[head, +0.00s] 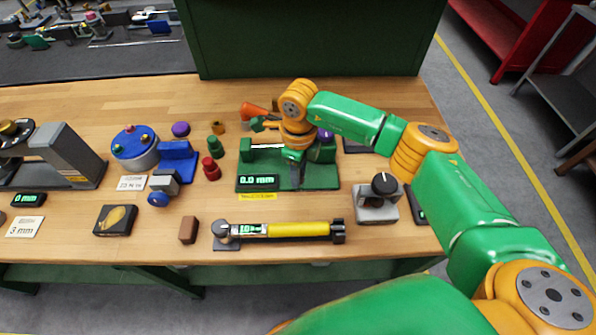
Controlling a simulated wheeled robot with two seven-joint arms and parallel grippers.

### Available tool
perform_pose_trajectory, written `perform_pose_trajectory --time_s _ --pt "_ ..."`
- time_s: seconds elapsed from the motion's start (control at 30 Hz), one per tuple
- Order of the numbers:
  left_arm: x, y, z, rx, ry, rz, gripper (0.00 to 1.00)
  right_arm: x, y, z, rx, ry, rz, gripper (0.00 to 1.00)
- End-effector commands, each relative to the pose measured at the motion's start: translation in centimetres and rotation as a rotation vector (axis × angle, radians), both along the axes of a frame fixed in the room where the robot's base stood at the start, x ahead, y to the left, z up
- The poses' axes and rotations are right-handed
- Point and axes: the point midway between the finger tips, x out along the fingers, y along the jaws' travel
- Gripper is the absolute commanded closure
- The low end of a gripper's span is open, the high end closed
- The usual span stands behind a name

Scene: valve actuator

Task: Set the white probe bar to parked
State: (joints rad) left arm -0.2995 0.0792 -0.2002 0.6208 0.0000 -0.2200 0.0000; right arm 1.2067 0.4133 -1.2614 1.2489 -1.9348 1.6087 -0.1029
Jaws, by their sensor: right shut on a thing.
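A green gauge fixture (258,184) stands at the middle of the bench, with a lit display reading 0.0 mm. A pale bar (267,147), which looks like the white probe bar, runs sideways between the fixture's end blocks. My left gripper is not in view.
A yellow-handled tool (298,230) lies in front of the fixture. A grey block with a black knob (384,184) is to the right. Red (211,170) and green (216,149) pieces and a blue vise (178,163) stand to the left. A green panel (315,40) rises behind.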

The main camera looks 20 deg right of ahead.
Motion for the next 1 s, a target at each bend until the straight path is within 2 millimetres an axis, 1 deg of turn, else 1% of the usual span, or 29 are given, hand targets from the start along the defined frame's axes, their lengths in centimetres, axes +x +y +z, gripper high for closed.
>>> perform_pose_trajectory --time_s 0.27,0.5,0.7,1.0 --pt "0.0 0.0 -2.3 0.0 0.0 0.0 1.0 -0.1 -0.8 -0.5 -0.002 -0.004 0.152 1.0" --pt "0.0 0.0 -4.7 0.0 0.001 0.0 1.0 0.0 -2.0 -0.5 -0.002 -0.005 0.373 1.0" --pt "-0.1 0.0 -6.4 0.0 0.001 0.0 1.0 0.2 -2.9 -0.4 0.0 -0.004 0.563 1.0" --pt "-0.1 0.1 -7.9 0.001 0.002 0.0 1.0 0.8 -4.1 -0.2 -0.001 -0.004 0.838 1.0"
